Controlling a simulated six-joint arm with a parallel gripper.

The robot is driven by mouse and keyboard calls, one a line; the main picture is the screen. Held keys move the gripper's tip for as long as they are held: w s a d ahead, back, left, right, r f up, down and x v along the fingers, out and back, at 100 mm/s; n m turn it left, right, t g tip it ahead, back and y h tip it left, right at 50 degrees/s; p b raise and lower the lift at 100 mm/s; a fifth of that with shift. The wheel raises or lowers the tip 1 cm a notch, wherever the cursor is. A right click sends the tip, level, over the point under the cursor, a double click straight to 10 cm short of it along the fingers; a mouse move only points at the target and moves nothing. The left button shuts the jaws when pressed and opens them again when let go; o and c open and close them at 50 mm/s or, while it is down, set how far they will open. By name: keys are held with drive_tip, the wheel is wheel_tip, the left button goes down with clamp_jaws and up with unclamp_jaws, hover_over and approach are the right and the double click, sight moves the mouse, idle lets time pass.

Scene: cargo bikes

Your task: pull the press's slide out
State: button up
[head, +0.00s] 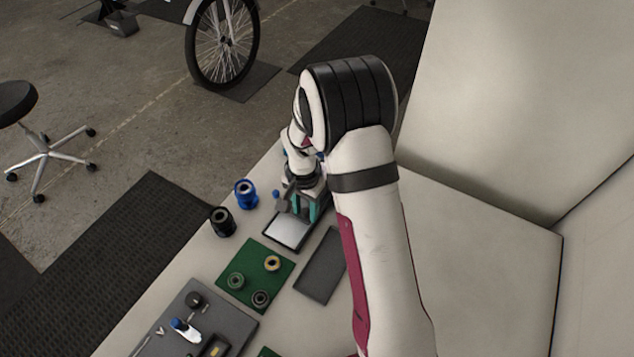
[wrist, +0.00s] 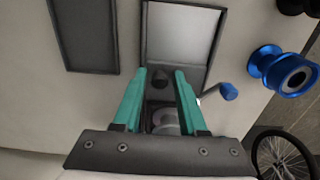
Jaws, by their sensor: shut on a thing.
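The press (head: 281,206) stands on the bench in the head view, largely hidden behind my gripper and wrist. Its slide (head: 289,232), a pale flat plate with a dark rim, lies in front of it and also shows at the top of the wrist view (wrist: 180,32). The press's lever has a blue ball end (wrist: 228,91), right of the fingers in the wrist view.
A blue spool (head: 246,193) and a black one (head: 222,221) stand near the bench edge. A green mat (head: 252,285) holds several rings. A dark empty tray (head: 321,266) lies beside the slide. A grey tool tray (head: 235,326) is nearer. Pale walls rise on the right.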

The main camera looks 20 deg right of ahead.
sight(291, 241)
drive_tip(key=shift+s+a+f, duration=0.2)
drive_tip(key=shift+s+a, duration=2.1)
drive_tip(key=shift+s, duration=0.1)
drive_tip(key=o, duration=0.7)
wheel_tip(291, 241, up, 8)
drive_tip(key=shift+w+f, duration=0.15)
drive_tip(key=s+d+r+n+y, duration=0.1)
drive_tip(key=s+r, duration=0.5)
drive_tip(key=s, duration=0.5)
drive_tip(key=s+d+r+n, duration=0.1)
drive_tip(key=s+r+n, duration=0.1)
drive_tip(key=s+r, duration=0.4)
drive_tip(key=s, duration=0.5)
drive_tip(key=shift+s+y, duration=0.25)
drive_tip(key=shift+y, duration=0.15)
